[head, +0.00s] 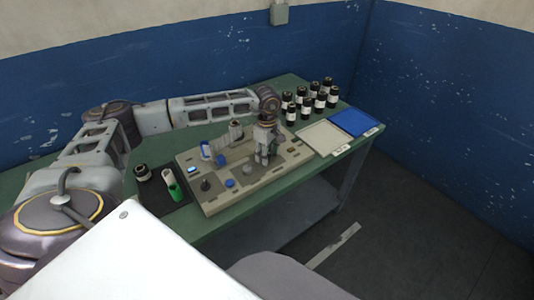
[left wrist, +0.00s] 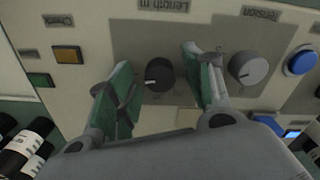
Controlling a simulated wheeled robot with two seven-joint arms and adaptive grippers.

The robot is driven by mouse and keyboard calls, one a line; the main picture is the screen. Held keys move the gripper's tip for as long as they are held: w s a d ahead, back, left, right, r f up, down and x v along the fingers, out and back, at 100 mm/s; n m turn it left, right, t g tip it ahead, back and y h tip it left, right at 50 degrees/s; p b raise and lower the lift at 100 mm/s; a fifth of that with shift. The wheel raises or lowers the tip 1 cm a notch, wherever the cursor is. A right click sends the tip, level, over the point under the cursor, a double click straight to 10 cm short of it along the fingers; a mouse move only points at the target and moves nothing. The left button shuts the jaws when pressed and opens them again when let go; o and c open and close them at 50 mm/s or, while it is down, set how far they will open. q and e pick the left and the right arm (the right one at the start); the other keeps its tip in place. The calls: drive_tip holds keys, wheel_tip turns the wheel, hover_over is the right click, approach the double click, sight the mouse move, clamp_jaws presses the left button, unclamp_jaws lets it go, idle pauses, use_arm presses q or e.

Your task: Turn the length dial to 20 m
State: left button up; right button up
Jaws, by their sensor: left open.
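The length dial (left wrist: 159,75) is a round black knob with a white pointer mark, below the "Length m" label (left wrist: 165,5) in the left wrist view. Its mark points to the left, and the scale around it is too faint to read. My left gripper (left wrist: 156,60) is open, with one green-padded finger on each side of the dial and visible gaps between. In the head view, my left gripper (head: 263,157) points down over the beige machine panel (head: 215,203) and hides the dial. My right gripper is not in view.
Beside the dial are a grey tension knob (left wrist: 248,68), a blue button (left wrist: 300,62) and an amber button (left wrist: 67,55). Several dark bottles (head: 303,97), a beige tray (head: 321,138) and a blue tray (head: 354,121) stand at right. A green roll (head: 174,190) lies at left.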

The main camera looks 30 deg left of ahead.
use_arm(q)
drive_tip(key=c, duration=1.1)
drive_tip(key=shift+o, duration=0.2)
